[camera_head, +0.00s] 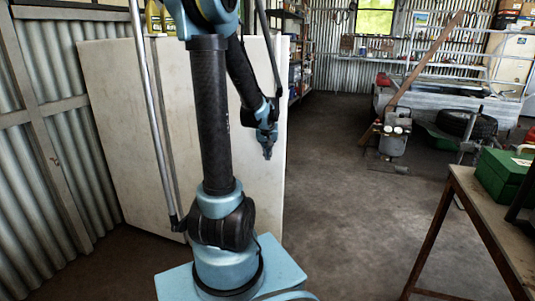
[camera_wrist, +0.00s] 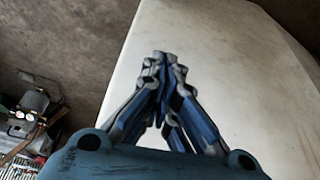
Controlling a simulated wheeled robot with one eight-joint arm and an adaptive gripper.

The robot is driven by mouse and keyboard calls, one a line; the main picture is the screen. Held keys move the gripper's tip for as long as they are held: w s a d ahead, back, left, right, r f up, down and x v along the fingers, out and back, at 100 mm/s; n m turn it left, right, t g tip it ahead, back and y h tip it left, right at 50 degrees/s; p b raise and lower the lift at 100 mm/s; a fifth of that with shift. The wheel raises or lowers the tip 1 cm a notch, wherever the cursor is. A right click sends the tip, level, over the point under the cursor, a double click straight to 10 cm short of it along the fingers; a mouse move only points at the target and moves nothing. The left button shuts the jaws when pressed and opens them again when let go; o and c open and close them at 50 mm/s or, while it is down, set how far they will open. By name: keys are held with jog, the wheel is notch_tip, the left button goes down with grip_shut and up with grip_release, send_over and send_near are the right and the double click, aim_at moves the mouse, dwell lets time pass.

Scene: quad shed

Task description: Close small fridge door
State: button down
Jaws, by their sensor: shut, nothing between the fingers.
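The small fridge (camera_head: 257,190) is a white, worn box at the left of the head view, partly hidden behind my arm. A vertical seam behind my arm splits its white faces, with another pale panel (camera_head: 120,130) to the left; I cannot tell how far the door stands open. My gripper (camera_head: 267,155) points down in front of the right part of the white surface. In the wrist view, my gripper (camera_wrist: 163,58) has its fingers together and empty, over a white panel (camera_wrist: 225,70). I cannot tell whether it touches the panel.
Yellow bottles (camera_head: 153,17) stand on top of the fridge. A corrugated wall (camera_head: 70,150) is close on the left. A wooden table (camera_head: 492,215) with a green box (camera_head: 503,175) stands at right. The concrete floor (camera_head: 340,220) between is clear.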

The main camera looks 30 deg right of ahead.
jog(key=w+d+f, duration=0.4)
jog(key=w+f, duration=0.1)
jog(key=f, duration=0.2)
jog(key=shift+w, duration=0.3)
jog(key=shift+f, duration=0.1)
dwell(0.3)
